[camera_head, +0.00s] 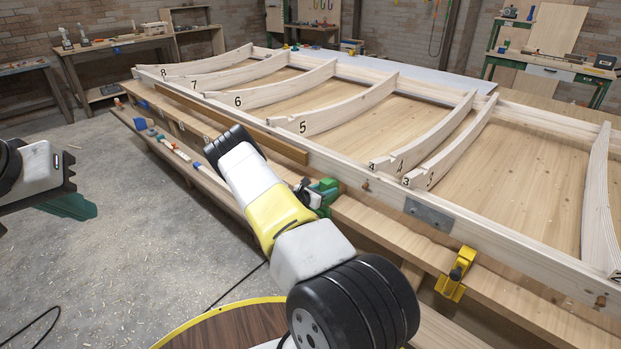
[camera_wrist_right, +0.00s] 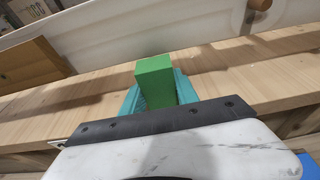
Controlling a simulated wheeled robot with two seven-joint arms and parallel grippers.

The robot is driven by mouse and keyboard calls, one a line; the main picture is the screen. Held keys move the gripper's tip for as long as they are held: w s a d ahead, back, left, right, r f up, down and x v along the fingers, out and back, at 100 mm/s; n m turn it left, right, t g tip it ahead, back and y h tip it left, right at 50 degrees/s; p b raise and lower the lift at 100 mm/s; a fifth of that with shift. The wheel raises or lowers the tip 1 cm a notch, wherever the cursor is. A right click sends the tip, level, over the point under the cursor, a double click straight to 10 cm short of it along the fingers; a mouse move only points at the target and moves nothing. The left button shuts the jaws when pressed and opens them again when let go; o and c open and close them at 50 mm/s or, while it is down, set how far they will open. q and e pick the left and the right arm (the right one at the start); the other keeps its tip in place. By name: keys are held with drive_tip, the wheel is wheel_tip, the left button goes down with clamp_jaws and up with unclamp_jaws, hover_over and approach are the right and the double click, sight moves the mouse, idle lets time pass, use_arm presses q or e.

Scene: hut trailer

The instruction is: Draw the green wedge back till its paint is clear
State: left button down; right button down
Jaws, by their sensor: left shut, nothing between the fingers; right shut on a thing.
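The green wedge (camera_wrist_right: 155,80) stands between the teal fingers of my right gripper (camera_wrist_right: 160,92) in the right wrist view. The fingers are shut on its sides, and its top and one face show bright green. Its lower part is hidden by the fingers and the gripper body. In the head view my right gripper (camera_head: 322,197) is at the near side of the long timber frame, above the bench ledge, partly hidden by my arm. My left gripper (camera_head: 70,206) is shut and empty at the left, over the floor, away from the bench.
The timber frame (camera_head: 350,172) carries several curved, numbered ribs. A brown strip (camera_head: 230,124) lies along its near rail. A yellow clamp (camera_head: 455,276) sits at the near edge to the right, near a grey metal plate (camera_head: 428,214).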

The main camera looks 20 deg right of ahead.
drive_tip(key=shift+s+a, duration=0.1)
drive_tip(key=shift+a, duration=0.15)
drive_tip(key=shift+f+v, duration=0.25)
drive_tip(key=shift+v, duration=0.85)
drive_tip(key=c, duration=0.8)
unclamp_jaws()
drive_tip(key=shift+a, duration=0.1)
drive_tip(key=shift+o, duration=0.2)
drive_tip(key=shift+s+a, duration=0.1)
drive_tip(key=r+v, duration=0.1)
drive_tip(key=v, duration=0.6)
drive_tip(key=shift+r, duration=0.2)
